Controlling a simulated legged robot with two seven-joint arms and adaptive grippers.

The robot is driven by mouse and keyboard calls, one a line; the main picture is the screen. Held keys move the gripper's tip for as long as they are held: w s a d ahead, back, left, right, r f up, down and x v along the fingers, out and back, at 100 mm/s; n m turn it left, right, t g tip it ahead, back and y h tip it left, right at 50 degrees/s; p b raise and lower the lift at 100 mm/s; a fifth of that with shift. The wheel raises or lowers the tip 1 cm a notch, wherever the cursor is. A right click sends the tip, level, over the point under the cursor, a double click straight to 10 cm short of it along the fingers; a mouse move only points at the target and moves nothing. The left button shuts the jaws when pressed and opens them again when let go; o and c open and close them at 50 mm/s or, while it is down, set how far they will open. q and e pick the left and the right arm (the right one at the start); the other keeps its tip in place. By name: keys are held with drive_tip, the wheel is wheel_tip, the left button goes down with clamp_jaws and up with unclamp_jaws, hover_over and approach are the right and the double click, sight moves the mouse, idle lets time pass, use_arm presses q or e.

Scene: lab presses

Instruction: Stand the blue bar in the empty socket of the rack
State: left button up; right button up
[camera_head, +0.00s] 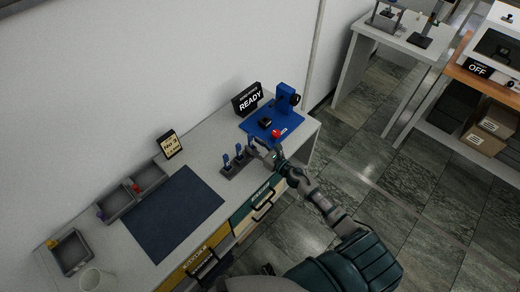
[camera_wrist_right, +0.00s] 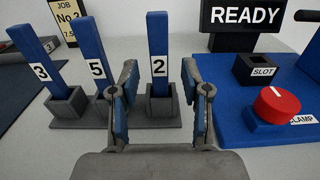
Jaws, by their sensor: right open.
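The grey rack (camera_head: 232,173) stands on the bench, and its base shows in the right wrist view (camera_wrist_right: 85,124). Three blue bars stand upright in its sockets: bar 3 (camera_wrist_right: 38,55), bar 5 (camera_wrist_right: 90,45) and bar 2 (camera_wrist_right: 157,35). I see no empty socket in the rack. My right gripper (camera_wrist_right: 160,95) is open and empty, its fingers either side of bar 2 in the wrist view; I cannot tell whether they reach around it. In the head view the right gripper (camera_head: 262,150) is just right of the rack. My left gripper is not in view.
Right of the rack is a blue fixture (camera_head: 257,128) with a dark slot block (camera_wrist_right: 262,70) and a red clamp knob (camera_wrist_right: 277,104). A READY sign (camera_head: 247,100) stands behind. A dark mat (camera_head: 172,213) and grey bins (camera_head: 131,191) lie left.

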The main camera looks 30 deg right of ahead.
drive_tip(key=v, duration=1.1)
drive_tip(key=shift+s+d, duration=0.15)
drive_tip(key=shift+s, duration=0.2)
drive_tip(key=shift+f, duration=0.1)
